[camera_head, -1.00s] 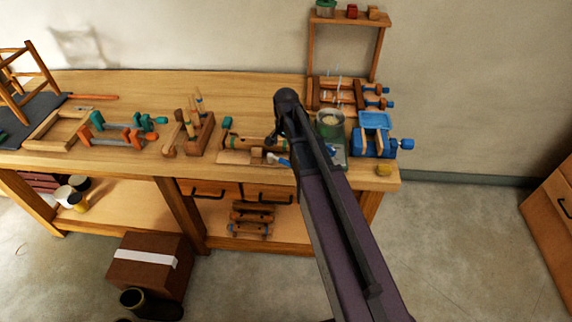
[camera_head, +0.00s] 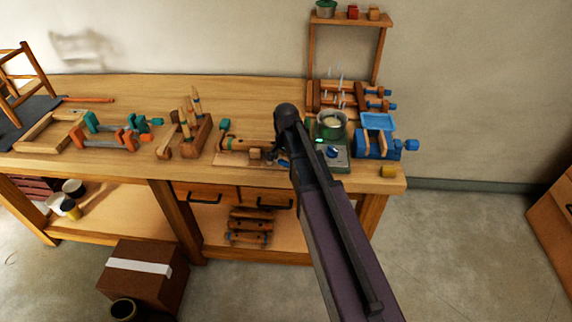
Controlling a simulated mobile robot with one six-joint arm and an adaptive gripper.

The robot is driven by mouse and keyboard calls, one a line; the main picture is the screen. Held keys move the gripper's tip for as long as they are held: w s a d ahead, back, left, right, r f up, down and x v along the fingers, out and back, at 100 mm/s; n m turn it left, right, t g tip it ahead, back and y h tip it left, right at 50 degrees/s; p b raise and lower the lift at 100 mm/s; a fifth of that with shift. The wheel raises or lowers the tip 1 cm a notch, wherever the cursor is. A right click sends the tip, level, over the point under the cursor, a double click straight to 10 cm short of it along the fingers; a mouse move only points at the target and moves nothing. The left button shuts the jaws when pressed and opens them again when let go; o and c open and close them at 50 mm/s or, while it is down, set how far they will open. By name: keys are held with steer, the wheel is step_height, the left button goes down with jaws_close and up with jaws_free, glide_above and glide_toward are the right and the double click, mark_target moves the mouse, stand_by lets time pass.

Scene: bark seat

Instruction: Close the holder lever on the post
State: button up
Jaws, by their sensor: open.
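On the bench lies a wooden board (camera_head: 232,158) with a brown rounded wooden piece (camera_head: 243,144) on it. A small teal upright part (camera_head: 225,125) stands at its left end, and a small wooden block (camera_head: 255,154) sits in front. I cannot tell which of these parts is the holder lever or the post. My dark arm reaches over the bench and covers the board's right end. My gripper (camera_head: 281,146) shows only as a small dark part left of the arm, close to the right end of the wooden piece. A small blue part is beside it.
A glass pot (camera_head: 331,124) stands on a hotplate (camera_head: 335,155) right of my arm, with a blue vise (camera_head: 376,145) beyond. A wooden block with tool handles (camera_head: 198,134) and clamps (camera_head: 107,139) stand left. A wooden rack (camera_head: 311,55) rises behind.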

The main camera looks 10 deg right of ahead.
steer(key=shift+f, duration=0.1)
steer(key=c, duration=1.1)
steer(key=shift+d, duration=0.1)
